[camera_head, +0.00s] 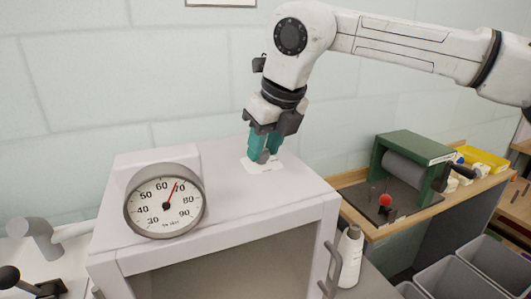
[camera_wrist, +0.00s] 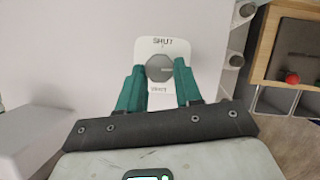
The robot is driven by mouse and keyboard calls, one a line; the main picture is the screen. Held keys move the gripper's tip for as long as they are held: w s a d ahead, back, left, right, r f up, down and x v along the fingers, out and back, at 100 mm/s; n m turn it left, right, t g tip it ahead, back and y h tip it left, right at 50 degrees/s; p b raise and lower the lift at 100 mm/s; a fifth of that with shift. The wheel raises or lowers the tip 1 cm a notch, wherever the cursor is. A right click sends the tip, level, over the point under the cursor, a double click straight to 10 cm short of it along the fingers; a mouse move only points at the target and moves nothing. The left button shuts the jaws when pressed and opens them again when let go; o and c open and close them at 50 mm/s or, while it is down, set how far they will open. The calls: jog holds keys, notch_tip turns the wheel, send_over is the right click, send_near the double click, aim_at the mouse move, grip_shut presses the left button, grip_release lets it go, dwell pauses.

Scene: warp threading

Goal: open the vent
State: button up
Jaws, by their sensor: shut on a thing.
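The vent knob (camera_wrist: 158,66) is a round grey knob on a white plate (camera_wrist: 163,43) marked SHUT at one end and VENT at the other. A faint mark on the knob points right, between the two words. The plate (camera_head: 258,169) lies on top of the white cabinet (camera_head: 225,190). My gripper (camera_head: 262,155) points down over the plate, its teal fingers on either side of the knob and shut on it. The wrist view also shows my gripper (camera_wrist: 161,72) around the knob.
A round dial gauge (camera_head: 165,206) stands on the cabinet's left front, its red needle between 60 and 70. To the right, a green machine (camera_head: 410,150) with a roller and a red ball knob (camera_head: 385,199) sits on a bench. A white bottle (camera_head: 348,257) stands beside the cabinet.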

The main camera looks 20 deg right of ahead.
jog(key=shift+m, duration=0.5)
jog(key=o, duration=1)
jog(key=shift+o, duration=0.2)
jog(key=a+v, duration=0.1)
jog(key=v, duration=0.9)
jog(key=shift+s+d+r+b, duration=0.2)
jog(key=shift+d+r+b, duration=0.15)
jog(key=shift+r+b, duration=0.1)
